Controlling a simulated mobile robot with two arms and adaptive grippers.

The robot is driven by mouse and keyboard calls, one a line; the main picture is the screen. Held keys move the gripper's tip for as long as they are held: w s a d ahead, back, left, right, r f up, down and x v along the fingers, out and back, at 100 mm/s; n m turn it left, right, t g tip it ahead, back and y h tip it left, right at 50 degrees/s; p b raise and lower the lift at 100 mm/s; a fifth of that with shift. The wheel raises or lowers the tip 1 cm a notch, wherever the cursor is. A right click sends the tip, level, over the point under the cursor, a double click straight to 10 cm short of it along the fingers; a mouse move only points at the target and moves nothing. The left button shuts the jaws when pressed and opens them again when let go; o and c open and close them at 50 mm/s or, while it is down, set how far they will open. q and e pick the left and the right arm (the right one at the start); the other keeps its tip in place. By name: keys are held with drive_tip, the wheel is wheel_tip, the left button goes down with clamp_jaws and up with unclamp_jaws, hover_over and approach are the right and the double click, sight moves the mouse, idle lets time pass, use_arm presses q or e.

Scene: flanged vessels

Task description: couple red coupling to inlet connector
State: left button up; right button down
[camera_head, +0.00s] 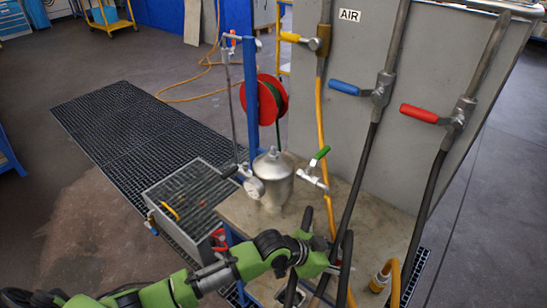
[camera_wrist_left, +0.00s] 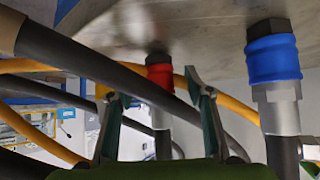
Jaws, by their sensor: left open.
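In the left wrist view the red coupling (camera_wrist_left: 160,76) is a red-collared metal fitting, with a dark end against a grey surface and a hose on its other side. My left gripper (camera_wrist_left: 152,90) is open, and the coupling appears between its fingers, beyond them and not gripped. In the head view my green left arm reaches in from the left, and its gripper (camera_head: 328,260) is among black hoses at the table's front. The red coupling cannot be made out there. I cannot identify the inlet connector for certain. A metal vessel (camera_head: 271,178) stands on the table. My right gripper is not in view.
A blue coupling (camera_wrist_left: 273,60) is right of the red one. Black and yellow hoses cross close to my left gripper. A grey AIR panel (camera_head: 345,65) carries blue-handled (camera_head: 344,87) and red-handled (camera_head: 419,113) valves. A green-handled valve (camera_head: 321,154) is beside the vessel.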

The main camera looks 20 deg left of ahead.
sight(343, 246)
use_arm(q)
clamp_jaws()
drive_tip(key=shift+r, duration=0.1)
drive_tip(key=shift+r, duration=0.2)
drive_tip(key=shift+r+p, duration=2.4)
drive_tip(key=shift+p, duration=0.3)
drive_tip(key=shift+w, duration=0.1)
